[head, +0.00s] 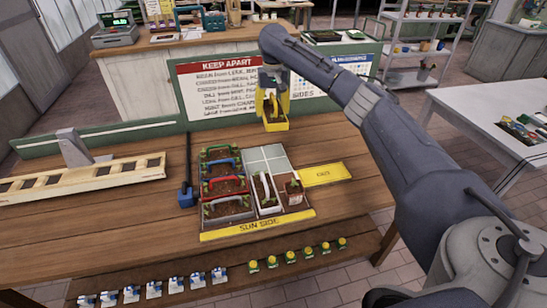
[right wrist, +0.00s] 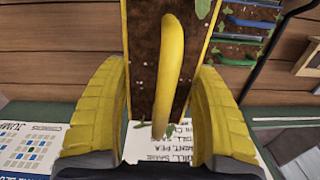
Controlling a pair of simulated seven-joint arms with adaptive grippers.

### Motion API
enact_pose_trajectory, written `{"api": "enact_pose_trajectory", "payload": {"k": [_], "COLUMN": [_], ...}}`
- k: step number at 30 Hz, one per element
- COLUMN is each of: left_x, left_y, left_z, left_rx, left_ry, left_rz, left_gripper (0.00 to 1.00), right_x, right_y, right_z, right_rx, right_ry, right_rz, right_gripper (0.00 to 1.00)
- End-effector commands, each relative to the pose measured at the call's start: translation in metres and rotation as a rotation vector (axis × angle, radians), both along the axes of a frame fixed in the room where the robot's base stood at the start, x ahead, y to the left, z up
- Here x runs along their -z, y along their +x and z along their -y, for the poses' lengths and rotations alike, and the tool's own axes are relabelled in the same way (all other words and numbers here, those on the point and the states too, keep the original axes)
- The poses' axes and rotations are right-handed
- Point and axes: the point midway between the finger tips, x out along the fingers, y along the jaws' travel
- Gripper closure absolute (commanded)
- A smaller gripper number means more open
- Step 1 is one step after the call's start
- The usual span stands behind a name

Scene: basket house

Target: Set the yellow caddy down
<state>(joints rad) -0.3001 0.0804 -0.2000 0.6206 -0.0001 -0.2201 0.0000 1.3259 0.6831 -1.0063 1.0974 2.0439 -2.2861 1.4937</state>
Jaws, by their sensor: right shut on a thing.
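The yellow caddy (head: 276,125) hangs from my right gripper (head: 271,88) near the back of the table, in front of the sign board. The right wrist view shows its soil, a few green leaves and its arched yellow handle (right wrist: 172,65) between my two yellow fingers (right wrist: 165,120). The gripper is shut on it. It looks held above the tabletop, though its exact height is hard to tell. My left gripper is in neither view.
A planter tray labelled SUN SIDE (head: 258,226) holds several caddies with coloured handles; pale cells at its back look empty. A yellow card (head: 326,174) lies right of it. A blue-ended tool (head: 187,195) and wooden rack (head: 85,178) are left. A KEEP APART sign (head: 215,83) stands behind.

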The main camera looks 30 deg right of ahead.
Motion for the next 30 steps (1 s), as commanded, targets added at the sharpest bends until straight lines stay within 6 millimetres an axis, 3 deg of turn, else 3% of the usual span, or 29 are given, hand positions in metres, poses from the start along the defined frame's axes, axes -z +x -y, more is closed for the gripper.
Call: {"api": "enact_pose_trajectory", "payload": {"k": [9,13,30], "left_x": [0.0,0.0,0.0], "left_y": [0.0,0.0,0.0], "left_z": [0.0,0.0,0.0], "left_rx": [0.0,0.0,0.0], "left_ry": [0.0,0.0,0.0], "left_rz": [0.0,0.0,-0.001], "left_gripper": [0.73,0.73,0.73], "right_x": [0.014,0.025,0.143], "right_y": [0.012,0.012,0.012], "right_z": [0.034,0.033,0.032], "right_rx": [-0.015,-0.043,-0.049], "right_ry": [-0.012,-0.013,-0.011], "right_rz": [-0.021,-0.02,-0.02], "right_gripper": [0.75,0.75,0.75]}}
